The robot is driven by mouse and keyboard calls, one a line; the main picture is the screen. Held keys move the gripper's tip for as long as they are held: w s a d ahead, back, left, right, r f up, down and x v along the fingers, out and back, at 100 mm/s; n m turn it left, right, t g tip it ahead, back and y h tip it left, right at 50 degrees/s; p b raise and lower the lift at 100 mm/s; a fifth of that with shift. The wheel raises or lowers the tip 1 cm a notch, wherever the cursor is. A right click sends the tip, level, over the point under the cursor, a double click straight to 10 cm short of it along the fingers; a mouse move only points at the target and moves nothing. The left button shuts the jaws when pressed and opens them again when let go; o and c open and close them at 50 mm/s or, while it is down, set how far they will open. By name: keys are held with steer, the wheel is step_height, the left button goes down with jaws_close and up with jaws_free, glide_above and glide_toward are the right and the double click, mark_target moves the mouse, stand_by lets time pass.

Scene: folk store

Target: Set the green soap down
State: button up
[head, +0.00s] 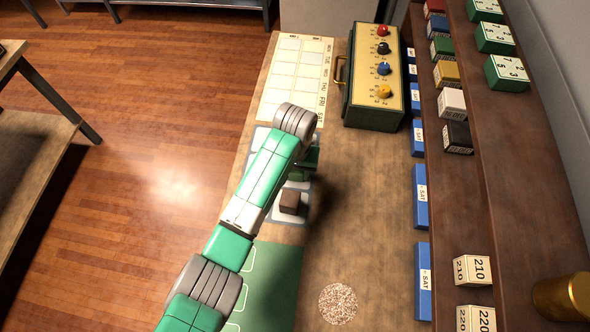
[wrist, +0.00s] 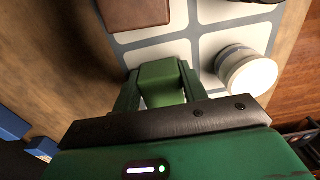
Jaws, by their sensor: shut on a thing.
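My gripper (wrist: 160,80) is shut on the green soap (wrist: 162,84), a small green block between its two fingers in the wrist view. The soap is over a white tray with grey-blue grid lines (wrist: 186,25); I cannot tell whether it touches the tray. In the head view the tray (head: 292,217) lies on the bench, and my arm hides much of it and of the gripper (head: 300,170). A brown block (head: 291,202) sits in a tray square and also shows in the wrist view (wrist: 138,12). A round white piece (wrist: 248,74) stands on the tray to the right.
A green box with coloured knobs (head: 376,75) stands at the back right. A weekday chart (head: 294,75) lies behind the tray, a green mat (head: 272,285) in front. A speckled disc (head: 338,303) lies near the front. Shelves with labelled blocks (head: 452,102) line the right. The bench's middle right is clear.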

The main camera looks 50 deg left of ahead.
steer(key=shift+f, duration=0.15)
steer(key=o, duration=1)
step_height(320, 180, up, 12)
steer(key=p, duration=0.2)
steer(key=shift+p, duration=0.3)
